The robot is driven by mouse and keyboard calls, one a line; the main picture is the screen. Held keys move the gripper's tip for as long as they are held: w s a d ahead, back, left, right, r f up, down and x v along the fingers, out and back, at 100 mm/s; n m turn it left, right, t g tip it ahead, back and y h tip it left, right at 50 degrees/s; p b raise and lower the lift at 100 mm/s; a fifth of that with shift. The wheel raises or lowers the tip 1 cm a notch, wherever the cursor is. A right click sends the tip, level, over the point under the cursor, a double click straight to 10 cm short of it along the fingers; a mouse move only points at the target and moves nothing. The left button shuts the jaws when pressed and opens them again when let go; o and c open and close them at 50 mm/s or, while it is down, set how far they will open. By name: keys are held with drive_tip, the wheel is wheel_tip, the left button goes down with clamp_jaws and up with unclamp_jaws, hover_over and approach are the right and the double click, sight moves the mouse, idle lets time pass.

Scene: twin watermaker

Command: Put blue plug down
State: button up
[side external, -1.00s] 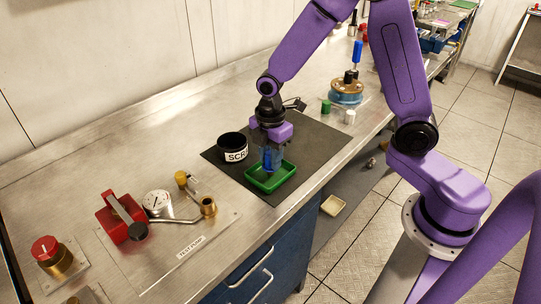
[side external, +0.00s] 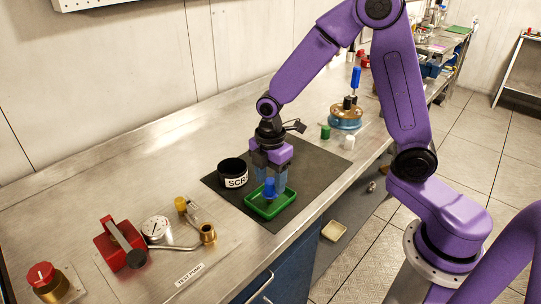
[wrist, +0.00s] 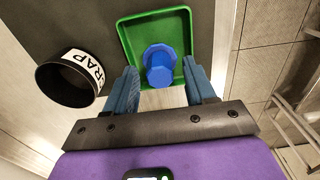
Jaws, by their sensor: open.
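The blue plug (side external: 269,188) stands in the green tray (side external: 287,202) on the dark mat. In the wrist view the plug (wrist: 159,66) sits inside the green tray (wrist: 124,44), apart from the tray's side walls. My gripper (side external: 270,180) is over the tray, pointing down. In the wrist view my gripper's two blue fingers (wrist: 162,84) are spread apart, one on each side of the plug's near end, with gaps between them and the plug. The gripper is open and holds nothing.
A black scrap cup (side external: 233,173) stands on the mat left of the tray. A green cap (side external: 325,132) and a white cap (side external: 349,142) stand behind to the right, near a brass unit (side external: 345,116). A test pump (side external: 120,245) is at the left. The mat's right part is clear.

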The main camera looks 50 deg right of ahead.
sight(271, 181)
wheel_tip(271, 181, up, 11)
drive_tip(key=shift+f, duration=0.15)
drive_tip(key=s+d+f+m, duration=0.1)
drive_tip(key=s+m, duration=0.1)
drive_tip(key=s, duration=0.9)
drive_tip(key=s+d+f+m, duration=0.1)
drive_tip(key=s+m, duration=0.2)
drive_tip(key=s, duration=0.9)
drive_tip(key=shift+s+d, duration=0.25)
drive_tip(key=shift+s, duration=0.05)
